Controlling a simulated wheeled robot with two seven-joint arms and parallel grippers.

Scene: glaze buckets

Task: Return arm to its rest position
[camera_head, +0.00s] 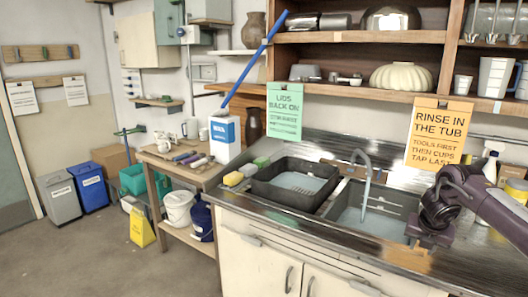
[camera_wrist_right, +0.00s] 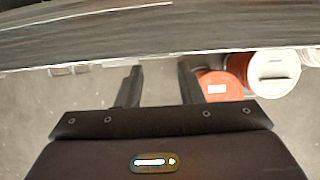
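My right arm (camera_head: 500,213) comes in from the right edge of the head view, dark purple-grey. Its gripper (camera_head: 430,241) points down over the counter at the right side of the sink; the fingers are hard to make out there. In the right wrist view the gripper (camera_wrist_right: 159,86) shows two dark fingers spread apart. Only grey floor shows between them, so it is open and empty. My left arm and gripper are in neither view.
The metal counter (camera_head: 465,262) holds a sink (camera_head: 372,222) with a curved tap (camera_head: 365,178) and a dark tub (camera_head: 285,205). An orange sign (camera_head: 438,130) hangs behind the arm. In the wrist view, a red bucket (camera_wrist_right: 214,87) and white lid (camera_wrist_right: 274,72) show beyond the counter edge.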

